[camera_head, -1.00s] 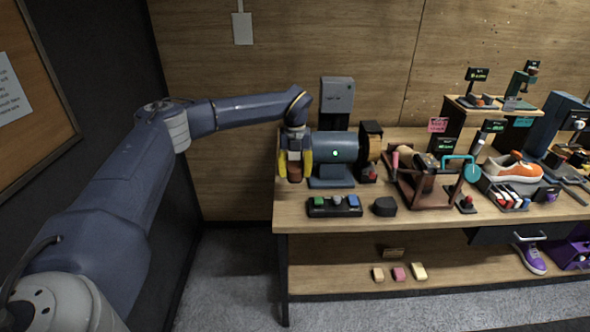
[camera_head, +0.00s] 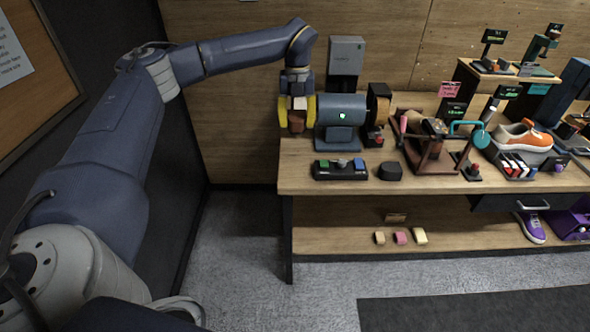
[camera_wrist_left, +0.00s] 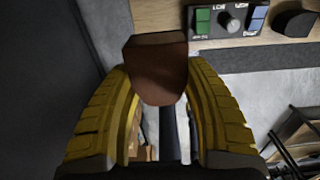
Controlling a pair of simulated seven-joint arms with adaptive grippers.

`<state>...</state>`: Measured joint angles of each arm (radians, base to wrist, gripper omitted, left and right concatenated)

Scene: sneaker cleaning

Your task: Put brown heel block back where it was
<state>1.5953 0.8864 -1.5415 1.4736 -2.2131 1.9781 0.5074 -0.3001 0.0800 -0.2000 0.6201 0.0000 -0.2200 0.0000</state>
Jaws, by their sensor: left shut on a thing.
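My left gripper (camera_head: 297,114) is at the left end of the workbench in the head view, beside the blue-grey motor. Its yellow fingers are shut on the brown heel block (camera_head: 296,122). In the left wrist view the brown block (camera_wrist_left: 157,66) sits between the fingertips of the left gripper (camera_wrist_left: 160,90), its flat face up in the picture and its rounded side towards the camera. On the lower shelf (camera_head: 340,239) lie a tan block (camera_head: 379,238), a pink block (camera_head: 400,237) and a yellow block (camera_head: 420,236). My right gripper is not in view.
The motor (camera_head: 341,113) stands right of my gripper. A button box (camera_head: 340,169) and a dark rounded block (camera_head: 390,171) lie near the bench's front edge. A small sign (camera_head: 396,217) is behind the shelf blocks. The shelf is bare left of the tan block.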

